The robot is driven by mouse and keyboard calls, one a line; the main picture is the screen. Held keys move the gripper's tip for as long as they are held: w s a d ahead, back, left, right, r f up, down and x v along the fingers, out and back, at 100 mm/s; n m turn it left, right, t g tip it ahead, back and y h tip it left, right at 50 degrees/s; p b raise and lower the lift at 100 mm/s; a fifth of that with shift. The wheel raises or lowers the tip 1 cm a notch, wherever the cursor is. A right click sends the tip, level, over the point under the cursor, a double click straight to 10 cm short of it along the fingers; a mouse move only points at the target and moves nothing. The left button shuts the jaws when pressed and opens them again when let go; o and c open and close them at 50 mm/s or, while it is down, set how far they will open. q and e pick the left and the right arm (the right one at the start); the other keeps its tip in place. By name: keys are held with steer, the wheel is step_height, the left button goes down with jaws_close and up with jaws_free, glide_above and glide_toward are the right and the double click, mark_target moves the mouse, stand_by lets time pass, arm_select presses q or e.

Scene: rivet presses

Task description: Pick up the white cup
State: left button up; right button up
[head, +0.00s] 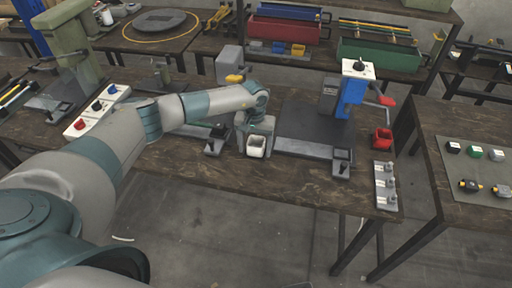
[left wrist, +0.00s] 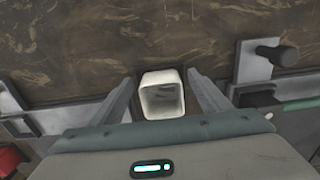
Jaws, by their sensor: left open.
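The white cup (head: 256,147) stands upright on the dark wooden table, in front of my left gripper in the head view. It is a small square cup with an open top. In the left wrist view the white cup (left wrist: 162,94) sits between the two fingers of my left gripper (left wrist: 162,95). The fingers are spread, with a gap visible on each side of the cup. In the head view my left gripper (head: 250,132) is low over the table at the cup, and its fingers are partly hidden. My right gripper is not in view.
A press with a blue column (head: 350,97) and dark base stands right of the cup. A red cup (head: 382,138) and a grey tray (head: 385,186) are at the table's right end. A white block with colored knobs (head: 97,110) lies left. The table front is mostly clear.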

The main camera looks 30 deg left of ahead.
arm_select(q)
steer(key=c, duration=1.1)
steer(key=shift+r, duration=0.2)
